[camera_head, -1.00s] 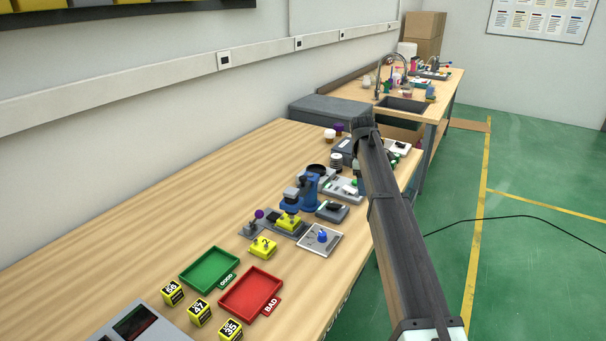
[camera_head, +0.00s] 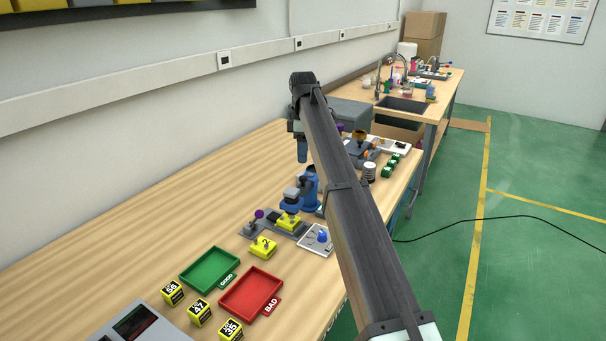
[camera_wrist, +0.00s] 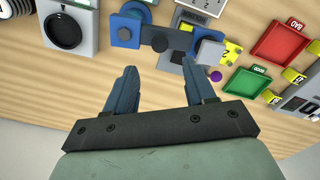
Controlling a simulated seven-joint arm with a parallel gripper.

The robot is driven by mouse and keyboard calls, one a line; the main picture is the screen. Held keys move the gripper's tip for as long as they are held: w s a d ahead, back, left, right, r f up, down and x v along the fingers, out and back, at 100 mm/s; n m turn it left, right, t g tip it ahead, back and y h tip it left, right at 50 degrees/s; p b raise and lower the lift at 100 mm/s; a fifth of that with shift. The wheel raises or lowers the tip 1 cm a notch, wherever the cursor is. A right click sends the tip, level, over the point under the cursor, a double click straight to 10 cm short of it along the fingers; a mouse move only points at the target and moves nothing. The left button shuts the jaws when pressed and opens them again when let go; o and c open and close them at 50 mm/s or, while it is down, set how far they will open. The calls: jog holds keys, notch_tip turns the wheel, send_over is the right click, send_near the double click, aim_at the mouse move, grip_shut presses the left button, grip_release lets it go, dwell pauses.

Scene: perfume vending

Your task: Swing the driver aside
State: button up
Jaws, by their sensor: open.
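The driver (camera_head: 308,192) is a blue post-like device on the table, with its grey-and-blue head (camera_head: 291,196) above a yellow block (camera_head: 289,220). My gripper (camera_head: 302,153) is above and behind the driver in the head view, pointing down. In the wrist view, my gripper (camera_wrist: 159,65) has its two blue fingers spread and nothing between them. The fingertips appear apart from the driver; the exact height gap cannot be told.
A lever with a purple knob (camera_head: 259,214) stands left of the driver. A yellow piece (camera_head: 263,247), a green tray (camera_head: 209,269) and a red tray (camera_head: 251,294) lie in front. A grey box (camera_wrist: 70,26) with a round black part is beside the driver. The table's left side is clear.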

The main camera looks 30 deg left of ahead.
aim_at(303, 177)
notch_tip(303, 177, down, 8)
jog(key=shift+f, duration=0.2)
jog(key=shift+c, duration=0.2)
grip_shut()
dwell(0.5)
